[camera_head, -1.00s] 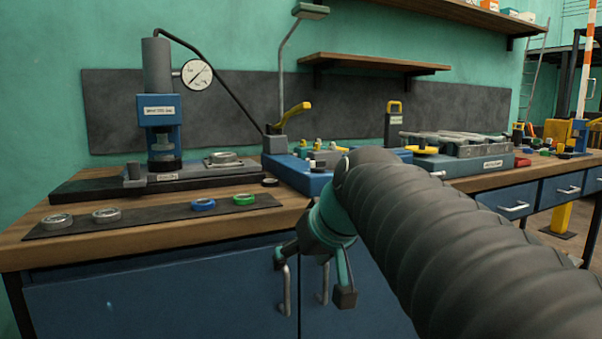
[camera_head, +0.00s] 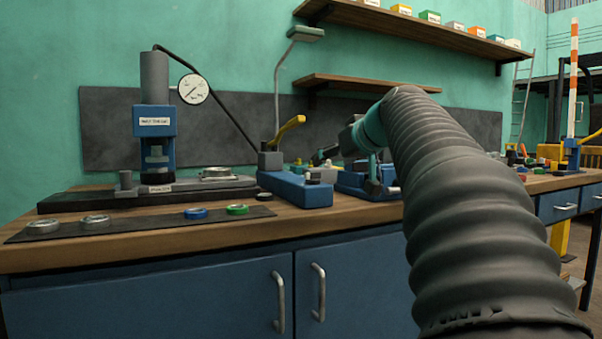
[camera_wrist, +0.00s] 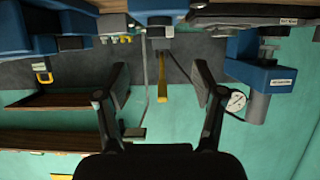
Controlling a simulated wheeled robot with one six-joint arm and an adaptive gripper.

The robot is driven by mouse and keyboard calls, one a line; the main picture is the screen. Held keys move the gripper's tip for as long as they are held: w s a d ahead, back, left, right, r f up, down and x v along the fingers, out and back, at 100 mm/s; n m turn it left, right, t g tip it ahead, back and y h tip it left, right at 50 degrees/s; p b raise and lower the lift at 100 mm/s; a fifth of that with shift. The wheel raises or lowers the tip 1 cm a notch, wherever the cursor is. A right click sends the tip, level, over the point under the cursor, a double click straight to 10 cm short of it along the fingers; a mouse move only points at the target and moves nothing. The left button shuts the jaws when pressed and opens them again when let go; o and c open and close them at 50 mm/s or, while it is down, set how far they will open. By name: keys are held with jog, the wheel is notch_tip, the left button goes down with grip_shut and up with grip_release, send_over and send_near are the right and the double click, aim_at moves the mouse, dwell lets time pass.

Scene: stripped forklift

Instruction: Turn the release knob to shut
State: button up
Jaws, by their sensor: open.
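The blue pump unit (camera_head: 295,188) sits on the bench with its yellow lever (camera_head: 290,131) sloping up at its left end. Small light and yellow fittings show near its right end; I cannot tell which is the release knob. My gripper (camera_head: 345,170) is over the bench at the pump's right, partly hidden by my arm. In the wrist view, which is upside down, my gripper (camera_wrist: 161,98) has its two fingers wide apart with nothing held. The yellow lever (camera_wrist: 162,92) shows between them, farther off.
A blue press (camera_head: 156,122) with a round gauge (camera_head: 193,89) stands left of the pump. A dark strip (camera_head: 140,224) with several rings lies at the front left. A thin lamp post (camera_head: 278,90) rises behind the pump. A wooden shelf (camera_head: 355,83) hangs above.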

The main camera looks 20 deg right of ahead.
aim_at(316, 179)
jog(key=x, duration=0.9)
jog(key=shift+w+a+f, duration=0.1)
jog(key=shift+w, duration=0.05)
jog(key=c, duration=1.1)
jog(key=shift+c, duration=0.2)
